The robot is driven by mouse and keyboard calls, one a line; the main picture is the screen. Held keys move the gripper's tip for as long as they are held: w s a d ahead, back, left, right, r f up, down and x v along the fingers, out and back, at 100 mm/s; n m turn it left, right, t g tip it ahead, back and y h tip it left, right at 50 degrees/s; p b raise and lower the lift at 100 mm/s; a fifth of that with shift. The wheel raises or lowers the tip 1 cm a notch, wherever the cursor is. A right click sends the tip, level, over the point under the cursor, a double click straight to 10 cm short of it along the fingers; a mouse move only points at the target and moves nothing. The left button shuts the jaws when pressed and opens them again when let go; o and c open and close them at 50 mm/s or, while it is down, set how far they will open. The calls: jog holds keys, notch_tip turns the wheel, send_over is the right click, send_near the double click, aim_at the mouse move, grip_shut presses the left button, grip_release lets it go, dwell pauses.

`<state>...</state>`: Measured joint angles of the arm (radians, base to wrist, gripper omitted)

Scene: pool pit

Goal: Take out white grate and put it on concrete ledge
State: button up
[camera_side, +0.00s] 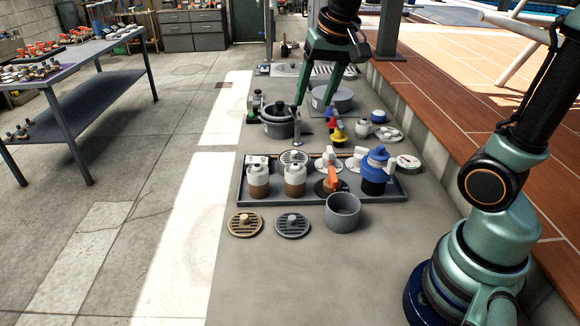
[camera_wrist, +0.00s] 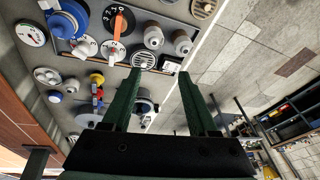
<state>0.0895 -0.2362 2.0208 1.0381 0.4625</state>
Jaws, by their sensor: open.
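The white grate (camera_side: 293,157) is a round slotted disc with a knob, lying in the grey tray (camera_side: 222,205) toward its far edge, behind two brown-and-white bottles. It also shows in the wrist view (camera_wrist: 142,59), near the tips of my fingers. The tray lies on the grey concrete ledge (camera_side: 270,285), which is bare in front. My gripper (camera_side: 312,104) is open and empty, above and beyond the tray, near the dark pot. In the wrist view its two green fingers (camera_wrist: 160,74) are wide apart, with nothing between them.
Close around the white grate stand the bottles (camera_side: 258,180), a white box (camera_side: 257,163) and white valve parts (camera_side: 328,160). A tan grate (camera_side: 244,224), a grey grate (camera_side: 292,225) and a grey cup (camera_side: 342,212) stand before the tray. A dark pot (camera_side: 279,128) stands beyond.

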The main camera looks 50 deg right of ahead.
jog(key=w+d+f+m+g, duration=0.2)
jog(key=w+d+f+m, duration=0.1)
jog(key=w+d+m, duration=0.4)
jog(key=m+g, duration=0.2)
jog(key=m, duration=0.2)
send_over(294, 152)
notch_tip(294, 152, down, 8)
jog(key=r, duration=0.1)
jog(key=shift+m, duration=0.3)
jog(key=f, duration=0.7)
jog(key=shift+d+f, duration=0.25)
jog(key=shift+a+f, duration=0.2)
jog(key=shift+f, duration=2.4)
grip_shut()
